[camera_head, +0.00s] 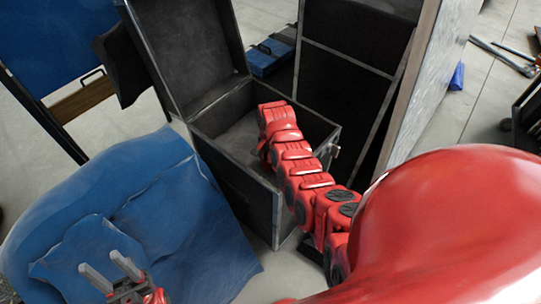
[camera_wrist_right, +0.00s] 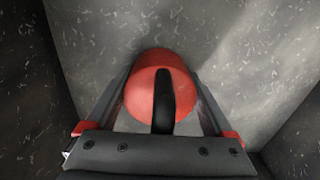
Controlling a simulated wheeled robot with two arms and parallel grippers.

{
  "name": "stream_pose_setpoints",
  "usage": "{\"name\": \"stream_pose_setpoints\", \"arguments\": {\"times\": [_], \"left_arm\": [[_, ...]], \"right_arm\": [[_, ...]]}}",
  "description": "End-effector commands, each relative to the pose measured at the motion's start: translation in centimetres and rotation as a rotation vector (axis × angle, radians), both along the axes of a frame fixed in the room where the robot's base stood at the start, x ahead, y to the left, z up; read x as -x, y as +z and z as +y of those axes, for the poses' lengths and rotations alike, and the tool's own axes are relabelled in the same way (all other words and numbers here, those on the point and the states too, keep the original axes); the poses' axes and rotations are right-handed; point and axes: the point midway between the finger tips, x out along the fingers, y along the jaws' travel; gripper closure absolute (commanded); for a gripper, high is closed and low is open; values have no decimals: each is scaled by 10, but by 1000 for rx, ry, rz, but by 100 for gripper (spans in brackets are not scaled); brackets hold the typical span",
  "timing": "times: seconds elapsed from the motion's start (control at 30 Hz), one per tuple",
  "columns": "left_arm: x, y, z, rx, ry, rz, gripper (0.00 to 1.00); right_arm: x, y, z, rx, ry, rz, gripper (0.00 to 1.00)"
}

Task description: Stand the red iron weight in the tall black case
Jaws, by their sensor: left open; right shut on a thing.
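The tall black case (camera_head: 235,190) stands in the middle of the head view with its lid (camera_head: 190,50) raised. My right arm reaches down over its near right rim into the opening. The case hides my right gripper in that view. In the right wrist view, my right gripper (camera_wrist_right: 162,88) is shut on the red iron weight (camera_wrist_right: 143,82), which has a black handle strip on it. Grey speckled inner walls surround it. I cannot tell whether the weight touches the case floor. My left gripper (camera_head: 106,266) is open and empty at the lower left.
A large blue padded bundle (camera_head: 150,215) lies against the left of the case, under my left gripper. A tall dark cabinet (camera_head: 345,65) stands close behind right. Tools (camera_head: 500,55) lie on the tiled floor far right.

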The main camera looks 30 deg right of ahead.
Motion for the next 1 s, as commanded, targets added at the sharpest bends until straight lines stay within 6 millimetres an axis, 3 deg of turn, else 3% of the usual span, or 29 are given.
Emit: {"name": "stream_pose_setpoints", "arguments": {"times": [0.33,0.37,0.4,0.77,1.0], "left_arm": [[0,-2,0,0,0,0,50],[0,-1,0,0,0,0,50],[0,-1,0,0,0,0,50],[0,0,0,0,0,0,50],[0,1,0,0,0,0,50]], "right_arm": [[-2,-1,-1,2,-1,-5,100],[-1,-1,-1,2,-1,-4,8],[-1,-1,-1,2,-1,-4,1],[-1,5,-1,1,-1,-3,0],[-2,43,-1,4,-2,-7,0]]}}
